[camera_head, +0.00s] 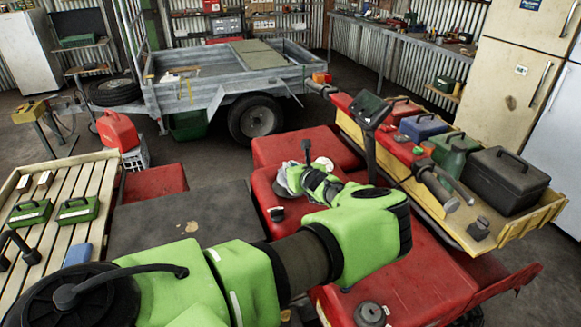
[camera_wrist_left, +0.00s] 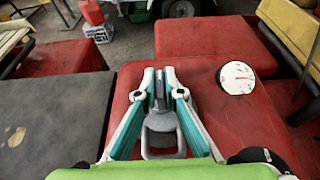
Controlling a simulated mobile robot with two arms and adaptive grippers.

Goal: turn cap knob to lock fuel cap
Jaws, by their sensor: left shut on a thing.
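My left gripper (camera_wrist_left: 160,76) is above the red quad body, with its fingers closed together on a small dark upright part (camera_wrist_left: 159,92), which looks like the cap knob. The fingers hide most of it, so its turn angle cannot be told. In the head view my left gripper (camera_head: 290,179) is partly hidden behind my green wrist. A round white disc with coloured marks (camera_wrist_left: 237,77) lies on the red body to the right of the fingers. It also shows in the head view (camera_head: 322,163). My right gripper is not in view.
The quad's handlebar post with a dark display (camera_head: 370,109) stands just right of my gripper. A dark round fitting (camera_head: 370,313) sits on the red body near the front. A slatted table (camera_head: 62,190) is at left.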

